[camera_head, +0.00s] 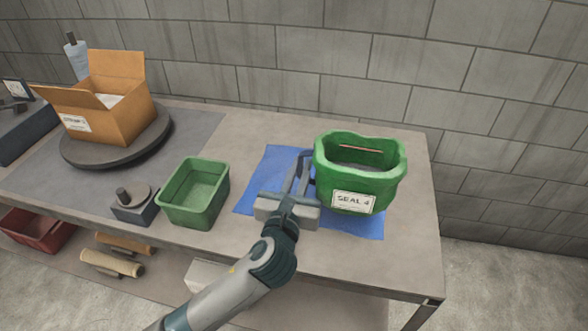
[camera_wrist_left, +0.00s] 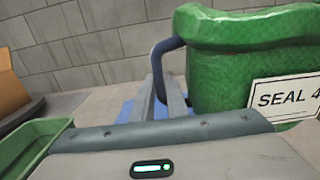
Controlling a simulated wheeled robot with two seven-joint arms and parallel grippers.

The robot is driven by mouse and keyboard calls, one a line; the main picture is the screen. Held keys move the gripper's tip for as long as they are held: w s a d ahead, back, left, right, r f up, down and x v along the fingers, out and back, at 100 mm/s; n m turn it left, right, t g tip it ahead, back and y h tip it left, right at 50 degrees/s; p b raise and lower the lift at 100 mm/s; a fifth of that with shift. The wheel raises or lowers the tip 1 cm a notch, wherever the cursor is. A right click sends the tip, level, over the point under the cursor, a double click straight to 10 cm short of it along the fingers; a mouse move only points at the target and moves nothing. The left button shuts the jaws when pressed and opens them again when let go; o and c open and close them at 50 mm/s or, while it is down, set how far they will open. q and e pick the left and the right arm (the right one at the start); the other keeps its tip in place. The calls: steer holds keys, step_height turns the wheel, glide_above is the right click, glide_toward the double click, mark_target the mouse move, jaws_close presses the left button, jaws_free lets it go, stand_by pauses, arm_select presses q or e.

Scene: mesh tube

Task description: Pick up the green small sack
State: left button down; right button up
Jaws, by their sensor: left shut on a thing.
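The green small sack (camera_head: 378,186) stands upright with its mouth open at the right of the table and bears a white label reading "SEAL 4". It is over the blue mat (camera_head: 262,170); I cannot tell whether its base touches it. My left gripper (camera_head: 301,165) is at the sack's left side, with its fingers shut on a dark blue loop (camera_wrist_left: 160,50) that joins the sack. In the left wrist view the sack (camera_wrist_left: 225,70) fills the right, close beside the fingers (camera_wrist_left: 168,95). My right gripper is not in view.
A green bin (camera_head: 195,195) and a small dark block with a knob (camera_head: 133,203) stand left of my gripper. A cardboard box (camera_head: 112,110) sits on a round turntable (camera_head: 75,155) at the back left. A block wall (camera_head: 330,60) stands behind the table.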

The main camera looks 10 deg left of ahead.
arm_select(q)
steer(key=shift+s+d+r, duration=0.25)
steer(key=shift+d+r, duration=0.15)
steer(key=shift+d, duration=0.05)
stand_by(0.6)
